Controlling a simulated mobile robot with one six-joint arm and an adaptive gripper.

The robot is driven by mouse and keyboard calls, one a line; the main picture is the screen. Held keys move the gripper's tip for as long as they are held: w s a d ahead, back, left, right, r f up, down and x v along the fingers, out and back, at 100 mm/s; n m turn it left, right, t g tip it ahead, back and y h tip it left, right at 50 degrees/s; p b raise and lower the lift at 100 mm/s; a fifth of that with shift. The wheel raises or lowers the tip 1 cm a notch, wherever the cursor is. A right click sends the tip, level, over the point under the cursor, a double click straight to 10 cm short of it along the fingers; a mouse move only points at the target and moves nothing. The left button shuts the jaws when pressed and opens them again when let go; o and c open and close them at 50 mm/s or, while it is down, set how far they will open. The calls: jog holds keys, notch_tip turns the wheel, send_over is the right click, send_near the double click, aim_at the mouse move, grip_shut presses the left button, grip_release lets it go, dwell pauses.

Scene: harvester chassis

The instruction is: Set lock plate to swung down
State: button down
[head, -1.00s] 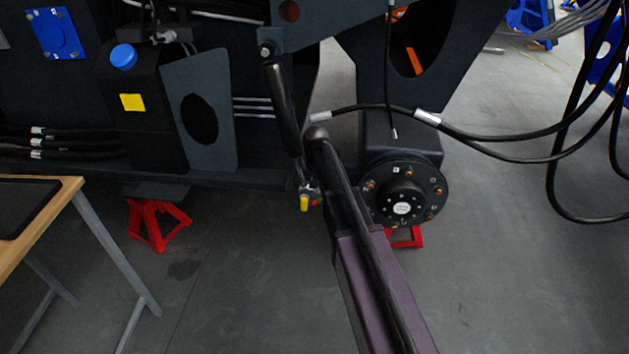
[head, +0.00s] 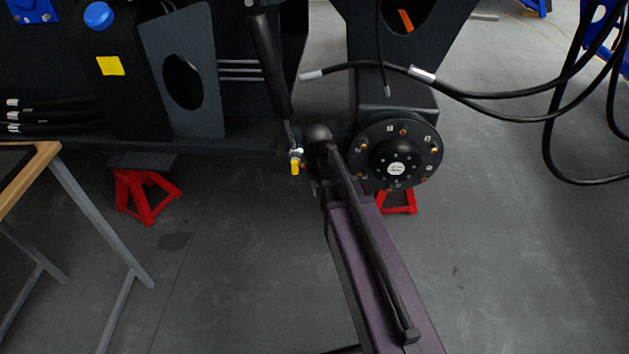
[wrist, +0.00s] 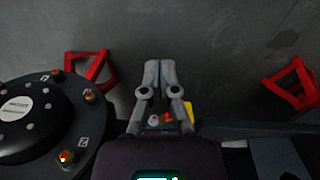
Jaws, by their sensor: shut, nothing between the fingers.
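My gripper (wrist: 159,66) shows in the wrist view with its two grey fingers shut together, nothing between them. In the head view it is hidden behind my dark purple arm. A small yellow piece (head: 295,167) hangs at the lower end of a black cylinder (head: 270,65) in the head view, just left of my arm. In the wrist view, a yellow part (wrist: 188,110) shows partly behind the right finger, with small red and metal fittings (wrist: 160,119) between the finger bases. I cannot tell for sure which part is the lock plate. No contact is visible.
A round black hub (head: 425,150) stands right of my arm. Red jack stands (head: 146,196) are under the dark chassis. A wooden-topped table (head: 35,165) is at the left. Black hoses (head: 480,91) hang at the right. The floor in front is clear.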

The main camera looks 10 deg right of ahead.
jog(key=s+f+n+b, duration=0.1)
jog(key=s+f+b, duration=0.3)
jog(key=s, duration=0.6)
jog(key=shift+f, duration=0.25)
jog(key=shift+s, duration=0.1)
